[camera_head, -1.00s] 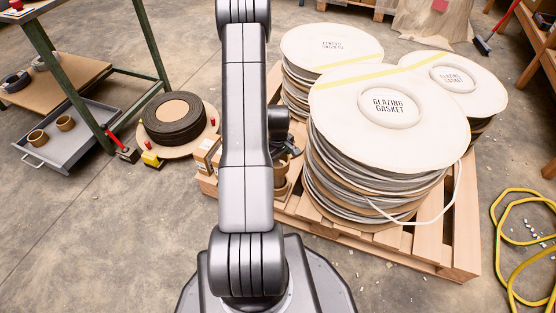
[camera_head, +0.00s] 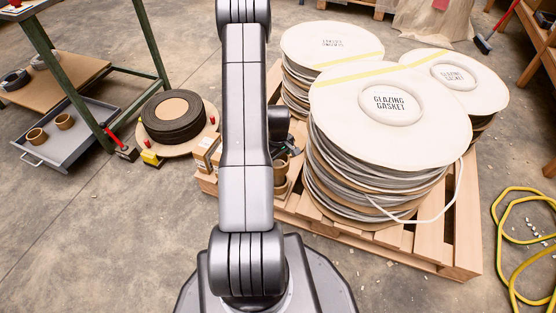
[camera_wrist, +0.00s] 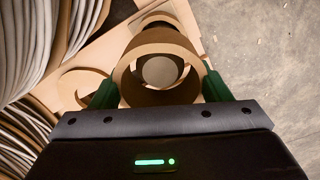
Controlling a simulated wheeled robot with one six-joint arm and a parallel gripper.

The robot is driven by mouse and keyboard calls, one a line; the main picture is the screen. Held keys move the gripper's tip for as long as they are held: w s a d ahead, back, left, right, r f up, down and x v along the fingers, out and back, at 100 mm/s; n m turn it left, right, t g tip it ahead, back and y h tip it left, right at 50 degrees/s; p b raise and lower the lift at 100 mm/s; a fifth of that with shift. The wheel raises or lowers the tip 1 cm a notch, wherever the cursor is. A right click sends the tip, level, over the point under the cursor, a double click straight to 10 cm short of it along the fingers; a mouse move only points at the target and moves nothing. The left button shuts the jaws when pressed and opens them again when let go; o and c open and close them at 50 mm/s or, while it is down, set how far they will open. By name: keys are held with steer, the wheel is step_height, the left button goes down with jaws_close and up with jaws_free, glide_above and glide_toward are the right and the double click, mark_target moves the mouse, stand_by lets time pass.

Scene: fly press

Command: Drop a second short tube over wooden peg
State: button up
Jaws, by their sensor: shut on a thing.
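In the wrist view my gripper (camera_wrist: 160,88) has its green fingers on both sides of a short brown cardboard tube (camera_wrist: 128,88) and is shut on it. Through the tube's opening a greyish round end (camera_wrist: 159,72) shows, which looks like the peg's top. I cannot tell whether the tube is around it or above it. Another curved brown tube edge (camera_wrist: 165,18) shows just beyond the held tube. In the head view my gripper (camera_head: 291,146) is mostly hidden behind my arm, above brown tube shapes (camera_head: 281,178) on the pallet.
Reels of glazing gasket (camera_head: 385,160) stand on the pallet (camera_head: 432,245), close right of my gripper. Small boxes (camera_head: 206,154) sit at its left edge. Two brown tubes (camera_head: 36,137) lie in a grey drawer (camera_head: 75,150) at left.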

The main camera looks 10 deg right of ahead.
steer(key=shift+f+b, duration=0.5)
steer(key=shift+f, duration=0.15)
stand_by(0.4)
stand_by(0.4)
steer(key=o, duration=1.1)
steer(key=shift+c, duration=0.2)
steer(key=shift+o, duration=0.4)
steer(key=shift+r, duration=0.1)
steer(key=shift+r+p, duration=2.4)
steer(key=shift+r, duration=1.55)
steer(key=shift+f, duration=0.2)
